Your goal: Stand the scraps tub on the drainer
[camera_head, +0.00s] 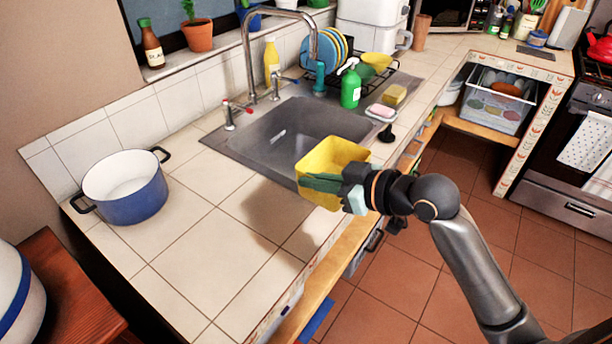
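A square, open yellow tub (334,157), which I take to be the scraps tub, is held upright or nearly so above the counter in front of the sink. My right gripper (340,188) reaches in from the right and is shut on the tub's near side. The fingers partly cover that side, and the exact contact is hard to see. A shadow on the tiles shows the tub is clear of the counter. The drainer (400,84) is the grey metal area beyond the sink bowl, with a rack of plates at its back. My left gripper is out of view.
The sink bowl (285,137) and tall tap (248,70) lie beyond the tub. A green soap bottle (350,88), yellow sponge (394,95), soap dish (381,113), yellow bowl (377,61) and plates (324,50) crowd the drainer. A blue pot (128,196) stands left; front counter is bare.

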